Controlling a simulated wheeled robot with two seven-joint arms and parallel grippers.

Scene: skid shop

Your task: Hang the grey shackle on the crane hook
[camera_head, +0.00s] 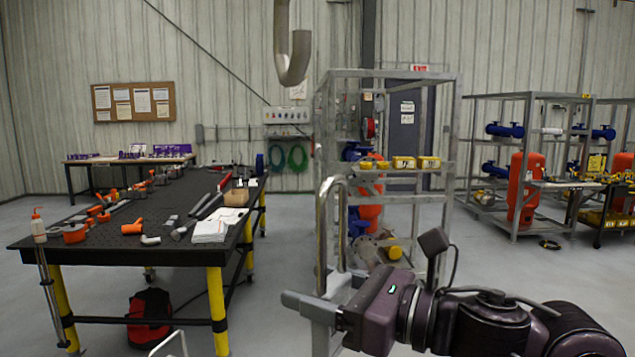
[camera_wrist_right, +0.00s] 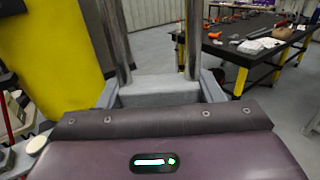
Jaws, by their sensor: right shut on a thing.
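The crane hook (camera_head: 293,74) is a grey metal J hanging from the top of the head view. Its shank is on the left and its tip points up on the right. The grey shackle (camera_head: 322,215) stands upright, bow up, below and slightly right of the hook and apart from it in the picture. My right gripper (camera_head: 312,305) is shut on the lower end of the shackle. In the right wrist view the shackle's two legs (camera_wrist_right: 194,40) rise from between the fingers (camera_wrist_right: 160,92); the bow is out of that picture. My left gripper is not in view.
A black work table (camera_head: 110,250) with yellow legs carries tools and orange parts at left. A grey metal frame (camera_head: 452,150) with yellow parts stands behind the shackle. A large yellow surface (camera_wrist_right: 55,50) is close at left in the wrist view.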

